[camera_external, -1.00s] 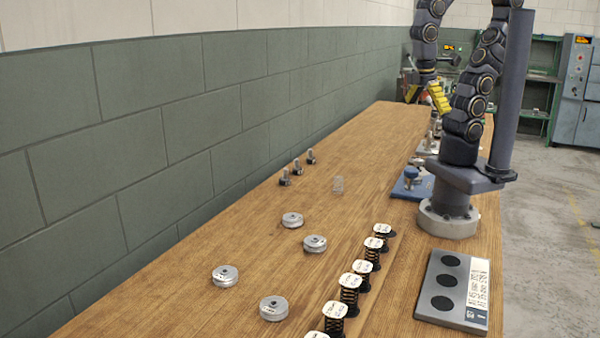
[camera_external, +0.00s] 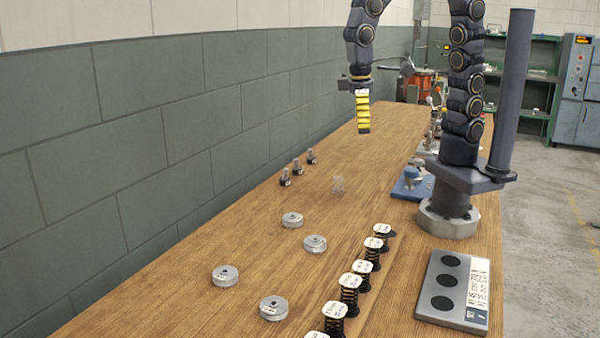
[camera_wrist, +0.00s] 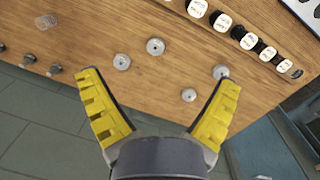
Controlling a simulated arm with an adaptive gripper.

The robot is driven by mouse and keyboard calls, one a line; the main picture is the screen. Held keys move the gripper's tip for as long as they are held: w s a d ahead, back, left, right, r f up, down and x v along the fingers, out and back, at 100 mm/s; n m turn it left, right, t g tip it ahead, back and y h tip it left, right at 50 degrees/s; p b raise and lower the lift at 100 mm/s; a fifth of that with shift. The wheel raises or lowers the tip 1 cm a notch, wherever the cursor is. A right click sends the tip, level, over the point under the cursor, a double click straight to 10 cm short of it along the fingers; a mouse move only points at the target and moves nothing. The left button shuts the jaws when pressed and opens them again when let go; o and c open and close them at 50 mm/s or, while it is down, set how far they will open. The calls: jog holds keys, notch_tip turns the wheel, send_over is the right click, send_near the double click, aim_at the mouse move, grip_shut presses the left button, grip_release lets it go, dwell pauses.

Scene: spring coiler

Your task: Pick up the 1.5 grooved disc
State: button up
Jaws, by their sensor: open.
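Several silver grooved discs lie flat on the wooden table in the external view: one at the back (camera_external: 292,220), one to its right (camera_external: 315,243), one at the front left (camera_external: 225,276) and one at the front (camera_external: 273,308). Their markings are too small to read, so I cannot tell which is the 1.5 disc. The discs also show in the wrist view, one of them (camera_wrist: 155,46) above and between the fingers. My gripper (camera_external: 363,130) hangs high over the table, beyond the discs, pointing down. In the wrist view its yellow fingers (camera_wrist: 160,105) are spread and empty.
A row of labelled springs (camera_external: 350,290) stands right of the discs. A grey plate with dark round spots (camera_external: 449,285) lies at the right edge. Dark pegs (camera_external: 298,168) stand by the wall, and a clear small object (camera_external: 338,185) sits mid-table. Bare wood surrounds the discs.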

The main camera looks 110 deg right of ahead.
jog(key=w+a+f+m, duration=0.2)
jog(key=w+a+f, duration=0.15)
jog(key=w, duration=0.35)
jog(key=w+a+f+m, duration=0.2)
jog(key=w+f, duration=0.2)
jog(key=w, duration=0.2)
jog(key=m+t, duration=0.1)
jog(key=m, duration=0.4)
send_over(273, 302)
jog(key=f, duration=1.4)
jog(key=shift+s+d+f, duration=0.1)
jog(key=shift+s+d, duration=0.05)
jog(key=shift+s, duration=0.15)
jog(key=f, duration=0.8)
jog(key=shift+w+a, duration=0.2)
jog(key=shift+w, duration=0.05)
jog(key=c, duration=1.2)
